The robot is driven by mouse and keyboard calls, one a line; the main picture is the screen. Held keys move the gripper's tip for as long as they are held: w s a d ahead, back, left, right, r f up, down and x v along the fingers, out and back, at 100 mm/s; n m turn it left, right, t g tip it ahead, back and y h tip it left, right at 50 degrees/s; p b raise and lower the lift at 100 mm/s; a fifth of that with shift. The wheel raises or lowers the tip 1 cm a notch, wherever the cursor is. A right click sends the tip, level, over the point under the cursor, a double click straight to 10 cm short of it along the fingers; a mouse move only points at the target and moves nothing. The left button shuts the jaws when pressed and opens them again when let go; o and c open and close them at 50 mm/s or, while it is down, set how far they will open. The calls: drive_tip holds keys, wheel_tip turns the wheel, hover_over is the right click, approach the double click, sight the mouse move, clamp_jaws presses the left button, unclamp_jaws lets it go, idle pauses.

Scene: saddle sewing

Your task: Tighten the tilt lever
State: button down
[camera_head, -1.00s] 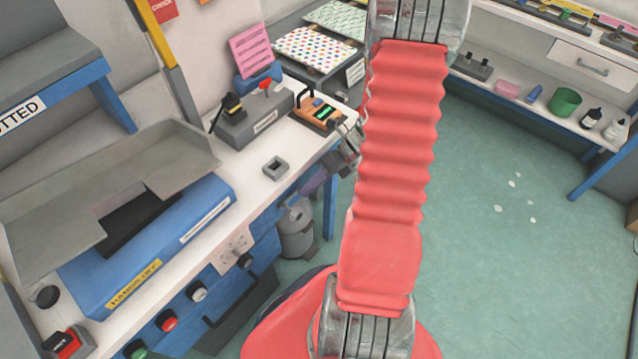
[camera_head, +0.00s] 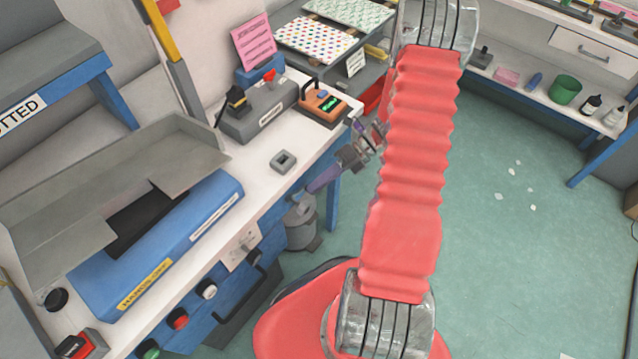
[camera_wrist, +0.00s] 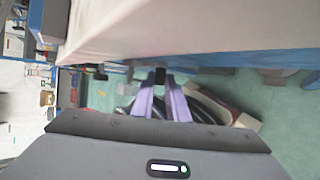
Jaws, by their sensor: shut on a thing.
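My gripper (camera_head: 312,188) reaches to the front edge of the workbench, with its purple fingers pointing down-left in the head view. In the wrist view, my gripper (camera_wrist: 160,88) has its two purple fingers closed around a small dark piece, which appears to be the tilt lever (camera_wrist: 160,75), just below the bench edge. Most of the lever is hidden by the fingers. In the head view I cannot make out the lever at the fingertips.
A grey bin (camera_head: 301,225) stands below. Green floor is open at right.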

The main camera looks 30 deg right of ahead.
drive_tip(key=c, duration=1.7)
unclamp_jaws()
drive_tip(key=shift+s, duration=0.1)
drive_tip(key=shift+c, duration=0.2)
drive_tip(key=shift+d, duration=0.1)
drive_tip(key=v, duration=1.3)
drive_tip(key=shift+d+r, duration=0.25)
